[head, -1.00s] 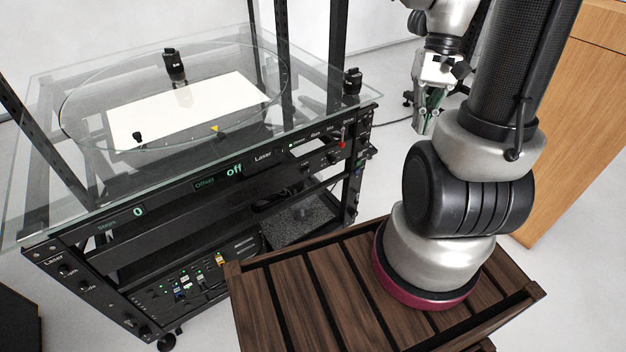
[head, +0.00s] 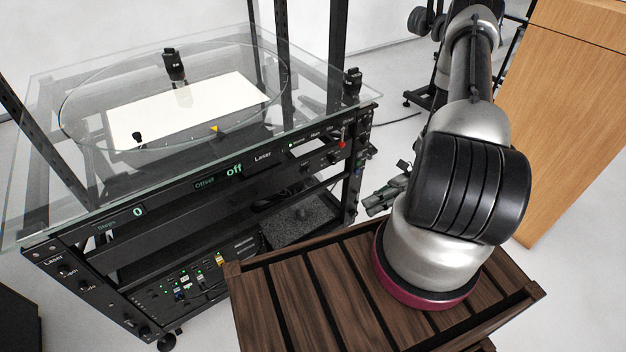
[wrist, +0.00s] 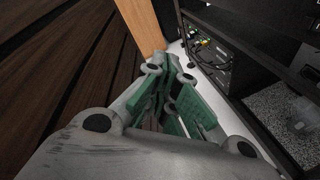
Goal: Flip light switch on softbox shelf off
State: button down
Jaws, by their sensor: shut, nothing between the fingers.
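The turntable rack (head: 150,235) stands left of my arm, with a front panel showing "0" and "off". A red knob (head: 341,145) sits at that panel's right end. A lower shelf (head: 190,285) holds electronics with several small green lights; it also shows in the wrist view (wrist: 207,45). I cannot make out which part is the softbox light switch. My gripper (head: 375,205) is low beside the rack's right side, partly hidden behind my arm in the head view. In the wrist view my gripper (wrist: 172,68) is shut and empty, apart from the rack.
A glass top (head: 60,190) with a round plate and a white panel covers the rack. A grey speckled board (head: 295,222) lies inside the rack, also in the wrist view (wrist: 275,115). A wooden cabinet (head: 560,100) stands at right. Pale floor lies between.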

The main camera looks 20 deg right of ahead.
aim_at(306, 171)
jog(key=w+a+f+m+t+y, duration=0.1)
jog(key=w+a+f+m+t, duration=0.3)
jog(key=f+m, duration=0.4)
jog(key=w+d+r+m+t, duration=0.1)
jog(key=w+d+m+t, duration=0.2)
jog(key=w+m+t, duration=0.3)
jog(key=w+m, duration=0.2)
jog(key=m, duration=0.1)
jog(key=shift+d+r+m, duration=0.3)
jog(key=shift+d, duration=0.1)
jog(key=shift+w, duration=0.1)
jog(key=w+d+x, duration=0.1)
jog(key=w+x, duration=0.1)
jog(key=x, duration=1)
jog(key=shift+w, duration=0.5)
jog(key=shift+a+f, duration=0.15)
